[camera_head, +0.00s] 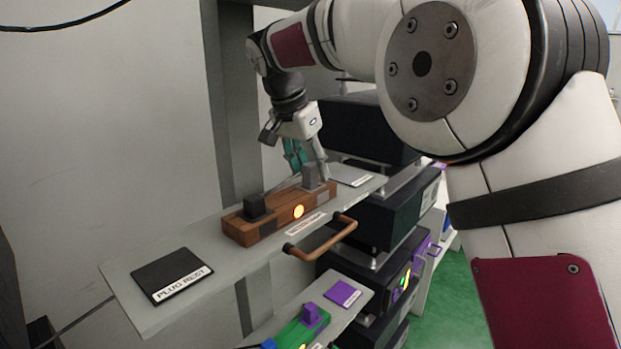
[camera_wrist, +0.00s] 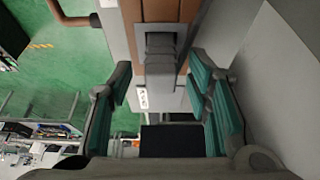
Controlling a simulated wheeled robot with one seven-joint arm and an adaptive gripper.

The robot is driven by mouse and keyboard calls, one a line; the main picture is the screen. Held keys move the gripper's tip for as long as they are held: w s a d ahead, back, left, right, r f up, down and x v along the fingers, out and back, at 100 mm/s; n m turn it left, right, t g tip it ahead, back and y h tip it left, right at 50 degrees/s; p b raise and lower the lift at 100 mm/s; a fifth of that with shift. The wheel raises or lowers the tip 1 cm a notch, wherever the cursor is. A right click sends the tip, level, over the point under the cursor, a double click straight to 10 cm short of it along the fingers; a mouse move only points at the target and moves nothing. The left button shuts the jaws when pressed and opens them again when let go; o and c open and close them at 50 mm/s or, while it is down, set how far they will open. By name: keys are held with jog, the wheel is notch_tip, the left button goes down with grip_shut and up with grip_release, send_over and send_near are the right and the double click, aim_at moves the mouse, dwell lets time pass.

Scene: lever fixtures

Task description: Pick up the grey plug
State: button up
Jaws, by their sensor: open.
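The grey plug (camera_head: 310,177) stands upright at the right end of a brown wooden block (camera_head: 280,222) on the shelf. My gripper (camera_head: 307,164) points down over that end of the block, with its fingers spread around the plug's top. In the wrist view the grey plug (camera_wrist: 160,68) lies between the two teal-padded fingers of my gripper (camera_wrist: 160,82), with a gap on each side. The fingers partly hide the plug in the head view. I cannot tell exactly how low the fingertips reach beside it.
A black pad labelled PLUG REST (camera_head: 170,273) lies on the shelf (camera_head: 125,272) at left. A brown handle (camera_head: 325,242) juts from the front. A lower shelf holds a green block (camera_head: 300,332).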

jog(key=shift+f, duration=0.15)
jog(key=shift+c, duration=0.6)
grip_shut()
jog(key=shift+w, duration=0.1)
